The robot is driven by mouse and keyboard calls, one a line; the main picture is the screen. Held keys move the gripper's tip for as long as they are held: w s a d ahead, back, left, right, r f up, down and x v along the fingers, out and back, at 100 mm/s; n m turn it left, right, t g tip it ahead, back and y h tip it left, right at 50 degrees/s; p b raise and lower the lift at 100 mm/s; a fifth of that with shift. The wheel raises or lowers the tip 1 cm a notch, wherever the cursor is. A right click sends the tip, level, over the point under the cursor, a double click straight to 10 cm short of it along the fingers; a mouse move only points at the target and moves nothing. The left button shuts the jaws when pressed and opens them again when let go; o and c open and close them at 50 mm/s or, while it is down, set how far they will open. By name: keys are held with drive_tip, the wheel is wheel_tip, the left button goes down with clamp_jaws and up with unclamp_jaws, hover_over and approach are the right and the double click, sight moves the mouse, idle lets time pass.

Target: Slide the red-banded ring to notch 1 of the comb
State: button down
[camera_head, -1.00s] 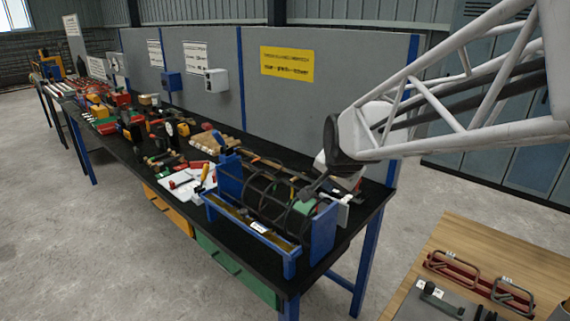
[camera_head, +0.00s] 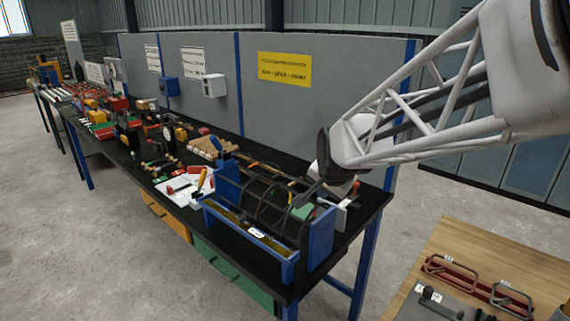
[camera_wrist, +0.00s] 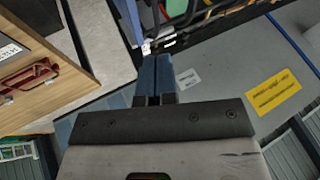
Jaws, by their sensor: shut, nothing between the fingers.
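The rebar cage (camera_head: 268,205) is a row of dark rings between blue end plates on the black workbench. A blue trough with a yellowish strip (camera_head: 232,217) and a white label runs along its front; I cannot make out the comb's notches. No red band is clear on any ring, so I cannot tell which one is red-banded. My gripper (camera_head: 300,203) is at the right end of the cage, over the rings near the right end plate (camera_head: 321,238). In the wrist view its blue fingers (camera_wrist: 154,75) are together and empty; part of the cage (camera_wrist: 200,22) shows beyond them.
A green block (camera_head: 303,211) is inside the cage's right end. A grey partition (camera_head: 330,95) stands behind. A wooden table (camera_head: 480,255) with red fixtures is at lower right.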

drive_tip(key=w+a+f, duration=0.3)
drive_tip(key=w+f, duration=0.4)
idle(0.6)
drive_tip(key=shift+a, duration=0.1)
drive_tip(key=shift+w+a, duration=0.75)
drive_tip(key=shift+a, duration=0.1)
drive_tip(key=shift+s+d+r, duration=0.1)
drive_tip(key=shift+s+d, duration=0.05)
